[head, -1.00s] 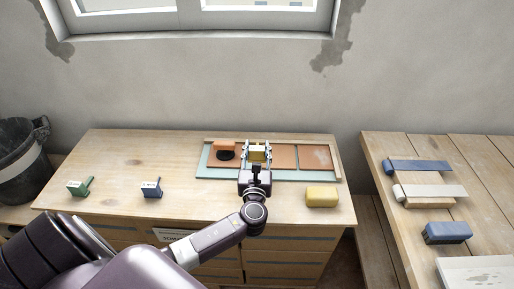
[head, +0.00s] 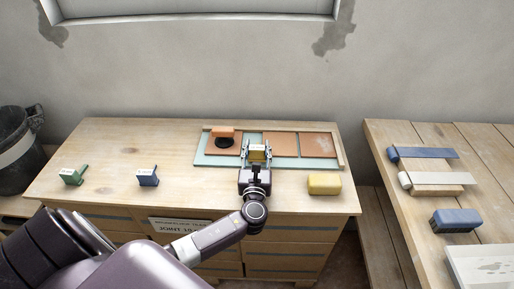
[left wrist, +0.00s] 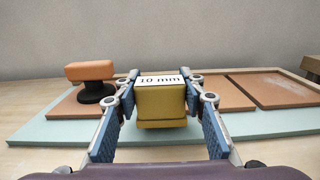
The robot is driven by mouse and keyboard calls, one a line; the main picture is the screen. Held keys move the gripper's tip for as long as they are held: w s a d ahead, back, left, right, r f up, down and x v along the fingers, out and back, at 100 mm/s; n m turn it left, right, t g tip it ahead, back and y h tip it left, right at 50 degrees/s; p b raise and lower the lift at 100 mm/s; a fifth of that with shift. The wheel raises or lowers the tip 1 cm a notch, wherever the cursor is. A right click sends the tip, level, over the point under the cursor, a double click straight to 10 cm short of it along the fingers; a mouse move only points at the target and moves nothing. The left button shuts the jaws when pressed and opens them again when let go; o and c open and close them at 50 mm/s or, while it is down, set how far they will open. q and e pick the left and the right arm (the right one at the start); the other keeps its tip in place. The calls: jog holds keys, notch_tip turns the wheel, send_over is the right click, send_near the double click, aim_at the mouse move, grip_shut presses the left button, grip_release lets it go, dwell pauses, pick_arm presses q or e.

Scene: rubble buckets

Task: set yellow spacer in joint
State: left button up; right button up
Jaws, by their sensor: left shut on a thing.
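The yellow spacer (head: 257,155), marked "10 mm" on its white top, is between the fingers of my left gripper (head: 257,152). In the left wrist view the spacer (left wrist: 162,105) looks upright, with a blue-padded finger on each side. My left gripper is shut on it, over the front part of the teal tile board (head: 205,163). Terracotta tiles (head: 279,144) lie on the board. The spacer and fingers hide the joint behind them, and I cannot tell whether the spacer touches the board. My right gripper is not in view.
An orange-handled suction lifter (head: 223,135) stands on the left tile. A green spacer (head: 73,176), a blue spacer (head: 148,177) and a yellow sponge (head: 324,183) sit on the bench. The right table (head: 400,230) holds blue and white tools. The bench's left middle is clear.

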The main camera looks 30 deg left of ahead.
pick_arm(q)
jog(key=shift+f+b, duration=0.45)
jog(key=shift+f, duration=0.15)
jog(key=o, duration=1.2)
jog(key=shift+s, duration=0.15)
jog(key=v, duration=1.1)
jog(key=shift+s+d, duration=0.3)
jog(key=shift+d, duration=0.05)
jog(key=shift+f, duration=0.1)
